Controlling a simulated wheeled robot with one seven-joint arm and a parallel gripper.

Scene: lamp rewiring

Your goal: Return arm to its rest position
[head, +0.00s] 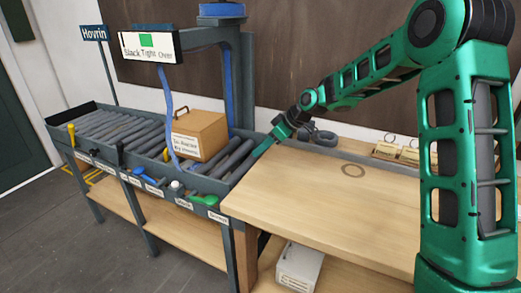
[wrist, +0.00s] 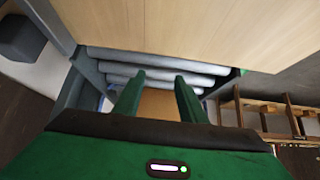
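My green arm rises at the right of the head view and stretches left across the wooden worktop (head: 310,205). My gripper (head: 264,147) is at the far left end of the worktop, near the right end of the roller conveyor (head: 110,130). In the wrist view my gripper (wrist: 157,82) shows two green fingers standing apart, with nothing held between them. Grey rollers (wrist: 150,56) lie beyond the fingertips, and a tan surface shows in the gap behind them. The exact height of the gripper above the worktop or rollers cannot be told.
A cardboard box (head: 199,134) with a label sits on the conveyor, left of my gripper. A dark coiled item (head: 322,136) lies just right of the gripper. The middle worktop is mostly clear.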

